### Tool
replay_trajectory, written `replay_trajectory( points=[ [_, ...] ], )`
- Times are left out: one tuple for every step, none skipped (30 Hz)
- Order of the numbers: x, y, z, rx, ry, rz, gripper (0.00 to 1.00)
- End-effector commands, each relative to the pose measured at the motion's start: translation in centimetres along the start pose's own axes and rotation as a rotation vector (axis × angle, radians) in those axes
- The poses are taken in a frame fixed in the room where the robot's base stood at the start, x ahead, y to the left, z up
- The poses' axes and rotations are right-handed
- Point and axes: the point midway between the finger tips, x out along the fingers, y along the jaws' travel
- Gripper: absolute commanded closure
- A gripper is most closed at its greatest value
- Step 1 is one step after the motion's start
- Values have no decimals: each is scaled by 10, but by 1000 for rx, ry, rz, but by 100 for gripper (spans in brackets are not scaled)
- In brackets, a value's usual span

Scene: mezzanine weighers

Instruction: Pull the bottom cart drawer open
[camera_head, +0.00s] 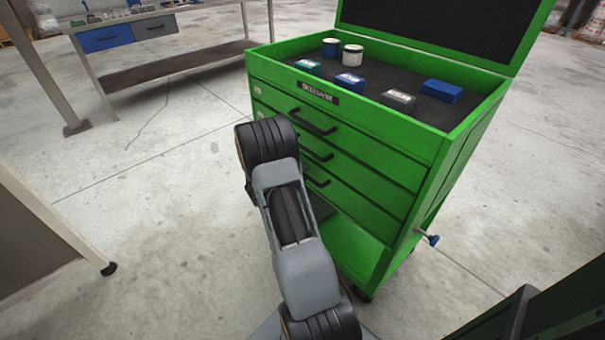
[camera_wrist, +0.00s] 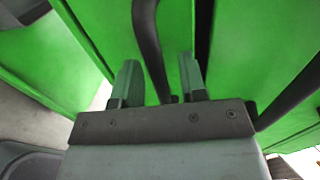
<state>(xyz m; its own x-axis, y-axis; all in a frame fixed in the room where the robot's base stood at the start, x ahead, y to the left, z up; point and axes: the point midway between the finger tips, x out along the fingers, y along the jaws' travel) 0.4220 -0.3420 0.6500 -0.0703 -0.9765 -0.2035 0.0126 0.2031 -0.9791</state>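The green tool cart (camera_head: 430,180) stands right of centre in the head view, with drawers stacked on its front and black bar handles. The lowest handle in sight, on the bottom drawer (camera_head: 365,198), is partly hidden by my arm. The drawer fronts look flush and shut. In the wrist view my gripper (camera_wrist: 158,62) is open, its two grey fingers on either side of a black bar handle (camera_wrist: 147,30). A gap shows between each finger and the bar. Which drawer this handle belongs to cannot be told there. In the head view my gripper is hidden behind my arm.
The cart's top tray holds two round tins (camera_head: 352,53) and several small boxes, with a blue box (camera_head: 441,90) at right. A blue-ended knob (camera_head: 432,239) sticks out at the cart's lower right. A workbench (camera_head: 165,75) stands at back left.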

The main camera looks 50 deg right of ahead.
Motion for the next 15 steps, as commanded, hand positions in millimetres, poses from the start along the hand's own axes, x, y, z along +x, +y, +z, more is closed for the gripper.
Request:
replay_trajectory(
  points=[
    [0,0,0,0,0,0,61],
    [0,0,0,0,0,0,61],
    [0,0,0,0,0,0,65],
    [0,0,0,0,0,0,68],
    [0,0,0,0,0,0,71],
    [0,0,0,0,0,0,75],
    [0,0,0,0,0,0,78],
    [0,0,0,0,0,0,80],
    [0,0,0,0,0,0,84],
    [0,0,0,0,0,0,87],
    [0,0,0,0,0,0,90],
    [0,0,0,0,0,0,94],
    [0,0,0,0,0,0,97],
    [0,0,0,0,0,0,100],
    [0,0,0,0,0,0,100]
  ],
)
